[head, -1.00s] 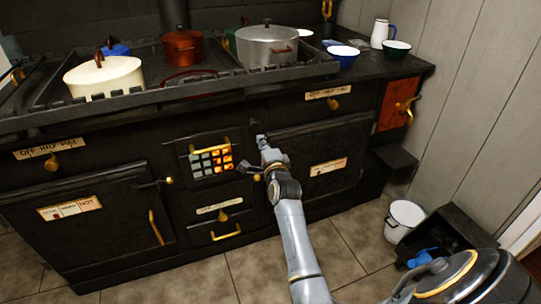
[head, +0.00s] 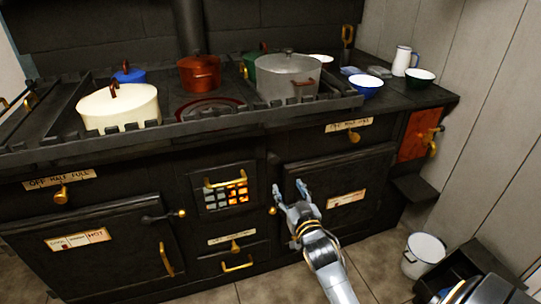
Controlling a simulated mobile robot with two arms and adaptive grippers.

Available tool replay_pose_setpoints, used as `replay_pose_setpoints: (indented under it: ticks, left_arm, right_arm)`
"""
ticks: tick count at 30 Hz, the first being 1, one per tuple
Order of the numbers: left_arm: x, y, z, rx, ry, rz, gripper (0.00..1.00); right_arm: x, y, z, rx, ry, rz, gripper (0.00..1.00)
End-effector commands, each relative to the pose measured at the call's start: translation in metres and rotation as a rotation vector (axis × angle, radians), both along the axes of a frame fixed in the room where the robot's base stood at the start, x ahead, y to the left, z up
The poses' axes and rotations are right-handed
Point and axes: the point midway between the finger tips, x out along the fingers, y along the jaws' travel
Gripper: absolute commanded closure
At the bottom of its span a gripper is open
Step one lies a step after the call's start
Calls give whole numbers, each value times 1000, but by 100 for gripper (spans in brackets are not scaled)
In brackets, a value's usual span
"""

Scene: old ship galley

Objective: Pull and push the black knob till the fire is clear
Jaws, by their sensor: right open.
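The fire grate (head: 226,195) is in the middle of the black stove front. Its right squares glow orange and its left squares look dull grey. A brass rail runs across its top. I cannot clearly make out a separate black knob; dark fittings blend into the black stove. My right gripper (head: 291,188) is open and empty, in front of the right oven door, right of the grate. A small brass ball (head: 272,211) shows just left of its fingers. My left gripper is not in view.
The right oven door (head: 375,180) is behind my right gripper. Below the grate is a drawer with a brass handle (head: 237,266). Pots, including a grey pot (head: 287,80), stand on the stove top. A white bucket (head: 423,252) stands on the floor at right.

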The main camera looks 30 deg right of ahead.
Motion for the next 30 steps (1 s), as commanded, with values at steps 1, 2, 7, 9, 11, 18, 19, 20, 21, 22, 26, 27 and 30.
replay_pose_setpoints:
  ticks: [1, 2, 7, 9, 11, 18, 19, 20, 21, 22, 26, 27, 30]
  left_arm:
    - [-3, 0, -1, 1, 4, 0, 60]
    - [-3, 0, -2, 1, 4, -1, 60]
    - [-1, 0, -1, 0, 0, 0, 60]
    - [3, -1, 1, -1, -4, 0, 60]
    - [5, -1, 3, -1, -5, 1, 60]
    - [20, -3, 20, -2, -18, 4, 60]
    - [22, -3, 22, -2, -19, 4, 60]
    - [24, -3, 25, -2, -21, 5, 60]
    - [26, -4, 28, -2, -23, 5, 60]
    - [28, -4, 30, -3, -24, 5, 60]
    - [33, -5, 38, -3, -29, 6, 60]
    - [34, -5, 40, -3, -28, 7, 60]
    - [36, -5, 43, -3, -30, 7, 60]
  right_arm:
    - [-2, 1, 0, -58, 18, 6, 44]
    - [-2, 1, 0, -86, 25, 8, 44]
    - [9, -2, 0, -122, 33, 11, 44]
    - [20, -5, 0, -120, 31, 11, 44]
    - [32, -8, 0, -119, 31, 11, 44]
    - [82, -24, -1, -116, 31, 9, 44]
    - [88, -25, -1, -116, 30, 10, 44]
    - [93, -26, -1, -116, 31, 10, 44]
    - [100, -28, -1, -116, 31, 10, 44]
    - [105, -30, -1, -116, 31, 10, 44]
    - [120, -34, -1, -115, 31, 11, 44]
    - [123, -35, -1, -114, 31, 11, 44]
    - [128, -36, -1, -114, 31, 10, 44]
